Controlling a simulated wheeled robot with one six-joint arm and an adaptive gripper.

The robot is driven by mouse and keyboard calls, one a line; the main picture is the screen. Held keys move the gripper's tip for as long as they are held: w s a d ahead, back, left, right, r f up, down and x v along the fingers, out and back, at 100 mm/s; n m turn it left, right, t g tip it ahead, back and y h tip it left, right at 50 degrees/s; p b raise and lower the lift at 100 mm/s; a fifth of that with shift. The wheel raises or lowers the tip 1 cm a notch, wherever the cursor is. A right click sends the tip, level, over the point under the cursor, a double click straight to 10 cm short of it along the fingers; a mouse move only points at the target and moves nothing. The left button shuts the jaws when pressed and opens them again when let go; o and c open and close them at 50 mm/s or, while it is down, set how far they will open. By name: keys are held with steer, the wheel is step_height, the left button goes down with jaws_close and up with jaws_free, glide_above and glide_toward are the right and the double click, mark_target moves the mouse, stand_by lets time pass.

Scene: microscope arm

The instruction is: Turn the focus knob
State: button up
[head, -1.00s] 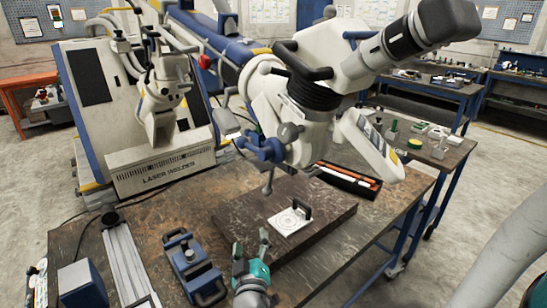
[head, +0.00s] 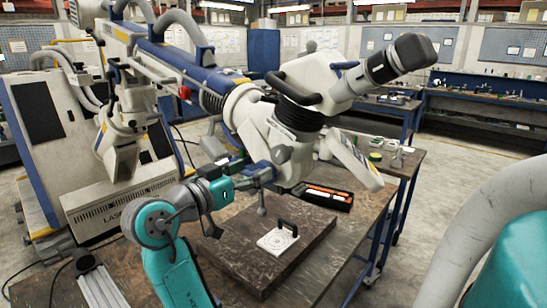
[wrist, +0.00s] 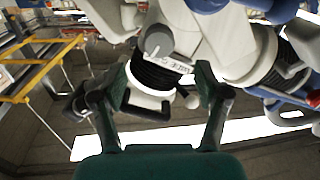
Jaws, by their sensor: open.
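The microscope (head: 258,128) is a white head with a black bellows and eyepiece on a blue and white arm. A grey round knob (head: 282,153) sits on its lower body; it also shows in the wrist view (wrist: 158,43), with a small printed label beside it. I take it for the focus knob. My gripper (head: 262,174) is just left of and below the knob in the head view. In the wrist view my gripper (wrist: 160,80) has its two fingers spread wide, with nothing between the pads. The knob appears beyond the fingertips, apart from them.
A dark slab (head: 250,262) on the bench holds a white target plate (head: 278,241) with a black handle. An open tray (head: 322,196) with orange-handled tools lies behind it. The laser welder cabinet (head: 45,115) stands at left. A second bench (head: 400,165) is at right.

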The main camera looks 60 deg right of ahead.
mark_target(276, 157)
steer(key=x, duration=1)
steer(key=shift+s+d+r, duration=0.1)
steer(key=shift+s+d, duration=0.05)
steer(key=shift+d, duration=0.15)
steer(key=c, duration=1.2)
steer(key=shift+o, duration=0.2)
steer(key=shift+m, duration=3.6)
